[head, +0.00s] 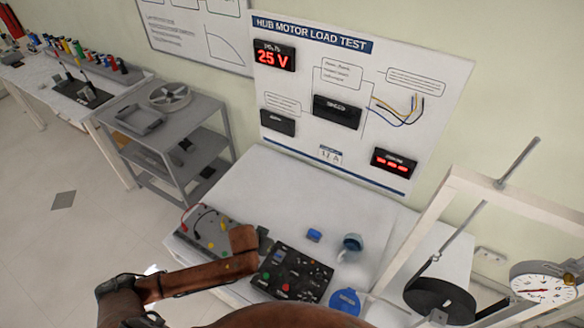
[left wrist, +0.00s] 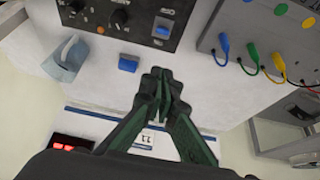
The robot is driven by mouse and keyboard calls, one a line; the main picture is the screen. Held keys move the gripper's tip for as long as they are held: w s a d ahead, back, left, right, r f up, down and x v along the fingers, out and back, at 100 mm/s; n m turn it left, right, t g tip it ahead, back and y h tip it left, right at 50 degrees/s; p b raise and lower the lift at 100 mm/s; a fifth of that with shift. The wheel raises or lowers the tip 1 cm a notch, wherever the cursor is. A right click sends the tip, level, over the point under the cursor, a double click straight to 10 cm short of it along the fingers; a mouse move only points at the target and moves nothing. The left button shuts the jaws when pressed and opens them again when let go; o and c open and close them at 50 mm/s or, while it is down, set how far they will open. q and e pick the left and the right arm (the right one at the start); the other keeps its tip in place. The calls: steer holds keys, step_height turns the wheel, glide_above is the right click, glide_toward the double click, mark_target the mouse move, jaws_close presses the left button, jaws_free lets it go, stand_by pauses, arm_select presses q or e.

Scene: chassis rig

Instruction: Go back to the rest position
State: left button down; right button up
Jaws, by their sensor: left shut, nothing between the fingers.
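My left arm reaches in from the left in the head view, with its brown link over the front of the white table (head: 300,185). My left gripper (left wrist: 160,82) shows in the left wrist view with its dark green fingers together and nothing between them. It hangs over the white tabletop, beside a small blue block (left wrist: 128,63) and apart from it in the picture. In the head view the gripper is mostly hidden behind the arm link, with a dark part (head: 264,240) showing past it. My right gripper is in neither view.
A black control box (head: 292,272), a grey box with coloured leads (head: 208,230), a blue-grey cup (head: 351,244) and a blue disc (head: 345,301) stand nearby. A frame with a dial gauge (head: 543,287) is at right. A board (head: 355,95) stands behind the table. The table's back is clear.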

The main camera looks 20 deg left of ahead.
arm_select(q)
steer(key=shift+d, duration=0.1)
steer(key=s+a+n+y, duration=0.1)
steer(key=s+a, duration=0.3)
steer(key=s, duration=0.4)
steer(key=s+a+f+n+g, duration=0.1)
steer(key=s+a, duration=0.3)
steer(key=s, duration=0.3)
steer(key=s+a+n+y, duration=0.1)
steer(key=s+a, duration=0.3)
steer(key=s, duration=0.4)
step_height(320, 180, down, 36)
steer(key=d+m+g+b, duration=0.1)
steer(key=b, duration=0.7)
steer(key=s+f+g+b, duration=0.1)
steer(key=s+f+b, duration=0.3)
steer(key=s+f, duration=0.6)
steer(key=s+f+g+b, duration=0.1)
steer(key=s+f+b, duration=0.4)
steer(key=s+f, duration=0.5)
step_height(320, 180, down, 9)
steer(key=shift+s+d+r+m+h, duration=0.1)
steer(key=shift+s+d+m+h, duration=0.1)
steer(key=shift+s+m+h, duration=0.15)
